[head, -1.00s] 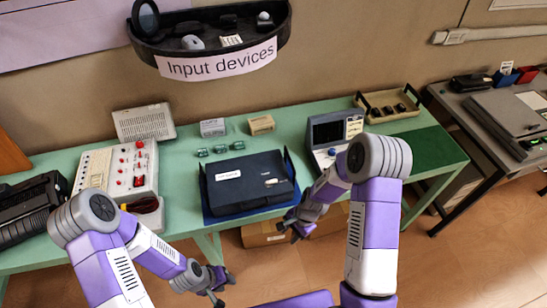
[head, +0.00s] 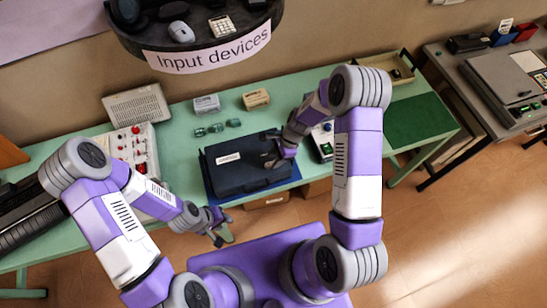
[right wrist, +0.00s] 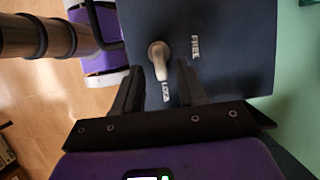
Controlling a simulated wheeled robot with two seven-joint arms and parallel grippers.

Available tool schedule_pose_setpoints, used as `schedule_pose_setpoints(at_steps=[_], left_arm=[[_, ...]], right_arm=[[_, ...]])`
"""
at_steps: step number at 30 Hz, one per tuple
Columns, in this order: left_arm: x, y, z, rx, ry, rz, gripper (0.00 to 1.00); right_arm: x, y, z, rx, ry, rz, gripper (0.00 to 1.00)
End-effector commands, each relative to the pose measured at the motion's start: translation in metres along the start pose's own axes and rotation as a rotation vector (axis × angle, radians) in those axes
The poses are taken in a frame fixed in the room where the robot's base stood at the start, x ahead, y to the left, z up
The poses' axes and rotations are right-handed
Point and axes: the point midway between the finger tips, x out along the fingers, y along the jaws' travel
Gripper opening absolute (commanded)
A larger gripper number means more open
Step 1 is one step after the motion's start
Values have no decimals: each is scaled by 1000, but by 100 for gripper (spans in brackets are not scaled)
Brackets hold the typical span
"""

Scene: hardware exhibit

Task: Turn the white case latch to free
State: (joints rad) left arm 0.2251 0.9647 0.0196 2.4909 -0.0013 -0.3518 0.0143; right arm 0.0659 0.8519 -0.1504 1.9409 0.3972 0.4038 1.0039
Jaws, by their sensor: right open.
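The dark blue case (head: 235,180) lies shut on a blue mat on the green table. In the right wrist view, the case lid (right wrist: 235,60) carries the white latch (right wrist: 158,55), whose lever points at the word LOCK (right wrist: 166,91). The word FREE (right wrist: 195,46) is beside it, to the right. My right gripper (head: 272,152) is above the right part of the case. In the right wrist view its open fingers (right wrist: 158,88) stand on either side of the latch lever's end; I cannot tell if they touch it. My left gripper (head: 223,230) is open and empty in front of the table.
Small green items (head: 217,129) and two small boxes (head: 256,99) stand behind the case. A white panel with red knobs (head: 135,145) is to the left. A device with a screen (head: 322,140) is close on the right, partly behind my right arm. A shelf overhangs the back.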

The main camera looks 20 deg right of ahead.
Motion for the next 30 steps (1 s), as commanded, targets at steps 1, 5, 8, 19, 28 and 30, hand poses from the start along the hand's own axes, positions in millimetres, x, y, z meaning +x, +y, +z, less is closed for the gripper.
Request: schedule_pose_setpoints(at_steps=[1,5,8,19,28,30], left_arm=[[0,0,0,0,0,0,38],[0,0,0,0,1,0,38],[0,0,0,0,1,0,38],[0,0,0,0,1,0,38],[0,0,0,0,1,0,38],[0,0,0,0,1,0,38]], right_arm=[[6,0,0,1,0,2,40],[14,0,0,-1,0,0,40],[15,0,0,-2,0,-2,40],[15,0,0,-2,0,-1,11],[15,0,0,-5,0,0,0],[15,-1,0,-13,0,3,0]])
